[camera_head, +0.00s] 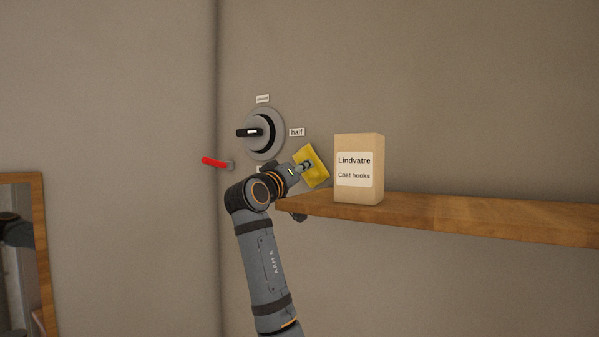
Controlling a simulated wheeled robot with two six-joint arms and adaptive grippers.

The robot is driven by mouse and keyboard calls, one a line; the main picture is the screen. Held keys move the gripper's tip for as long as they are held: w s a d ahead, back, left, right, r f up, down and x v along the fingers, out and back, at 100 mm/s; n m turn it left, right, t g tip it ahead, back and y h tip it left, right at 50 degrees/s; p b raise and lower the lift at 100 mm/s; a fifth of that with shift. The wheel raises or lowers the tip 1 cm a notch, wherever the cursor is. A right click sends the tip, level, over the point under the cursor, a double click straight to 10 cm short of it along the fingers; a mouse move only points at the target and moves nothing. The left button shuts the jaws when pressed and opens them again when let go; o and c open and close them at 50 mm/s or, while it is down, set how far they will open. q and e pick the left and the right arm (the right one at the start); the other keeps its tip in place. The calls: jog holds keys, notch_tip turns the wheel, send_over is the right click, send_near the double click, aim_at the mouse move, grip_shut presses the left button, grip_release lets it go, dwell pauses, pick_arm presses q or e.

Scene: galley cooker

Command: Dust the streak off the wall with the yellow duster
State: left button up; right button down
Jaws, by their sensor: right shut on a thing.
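The yellow duster (319,170) is a flat square pad, tilted, near the wall (450,80) just left of the cardboard box. My right gripper (303,166) is shut on the duster's holder. I cannot tell whether the pad touches the wall. No streak shows on the visible wall; the duster and my arm cover part of it. My left gripper is not in view.
A wooden shelf (480,217) runs to the right, its left end by my forearm. A cardboard box (346,192) labelled "Lindvatre Coat hooks" stands on it. A round dial (262,147) with a black handle and a red lever (213,162) are to the left. A framed mirror (40,230) is at far left.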

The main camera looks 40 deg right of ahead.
jog(key=shift+f+b, duration=0.1)
jog(key=shift+b, duration=0.4)
jog(key=shift+w+p, duration=0.25)
jog(key=shift+p, duration=0.1)
dwell(3.1)
